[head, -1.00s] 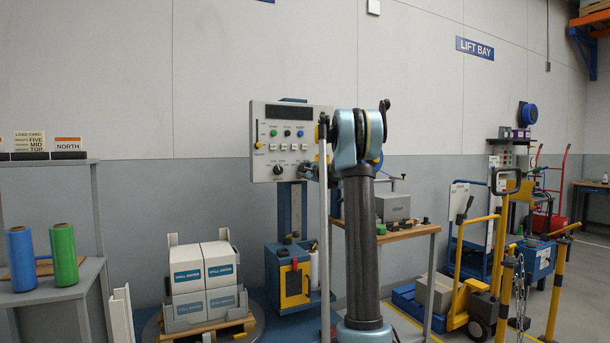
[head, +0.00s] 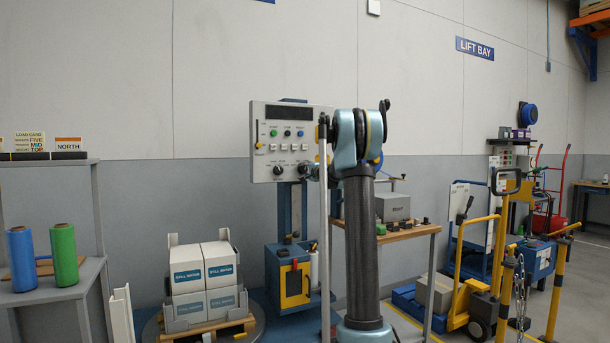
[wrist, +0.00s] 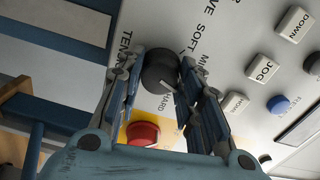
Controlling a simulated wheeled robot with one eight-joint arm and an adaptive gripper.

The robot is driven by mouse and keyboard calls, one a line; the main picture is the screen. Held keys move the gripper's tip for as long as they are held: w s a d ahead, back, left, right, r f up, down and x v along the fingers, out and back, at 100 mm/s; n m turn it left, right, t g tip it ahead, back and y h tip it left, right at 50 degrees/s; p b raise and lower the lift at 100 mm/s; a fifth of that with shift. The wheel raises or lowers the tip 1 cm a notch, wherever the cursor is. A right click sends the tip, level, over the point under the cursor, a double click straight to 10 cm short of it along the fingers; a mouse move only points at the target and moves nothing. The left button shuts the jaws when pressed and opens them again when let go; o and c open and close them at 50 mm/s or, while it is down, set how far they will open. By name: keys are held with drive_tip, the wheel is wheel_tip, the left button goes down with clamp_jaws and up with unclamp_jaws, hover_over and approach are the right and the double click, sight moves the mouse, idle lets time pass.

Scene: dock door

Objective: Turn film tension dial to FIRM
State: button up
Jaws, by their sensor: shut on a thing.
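The film tension dial (wrist: 160,70) is a dark round knob on the pale control panel (head: 262,150). In the wrist view my gripper (wrist: 163,62) is shut on it, one finger on each side. The words SOFT, MID and HARD are printed around the knob, with TENSION partly hidden by the left finger; I see no FIRM. A pale pointer line on the knob points to the lower right, close to the word HARD. In the head view my gripper (head: 312,173) is at the panel's lower right, small and partly hidden by my arm.
JOG (wrist: 262,68), DOWN (wrist: 294,23) and HOME (wrist: 234,103) keys and a blue button (wrist: 279,103) are to the right. A pallet of boxes (head: 205,275) stands left of the panel's column.

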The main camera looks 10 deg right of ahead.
drive_tip(key=shift+f+n, duration=0.1)
drive_tip(key=shift+n, duration=0.2)
drive_tip(key=o, duration=1.1)
drive_tip(key=v, duration=1.1)
drive_tip(key=shift+s, duration=0.35)
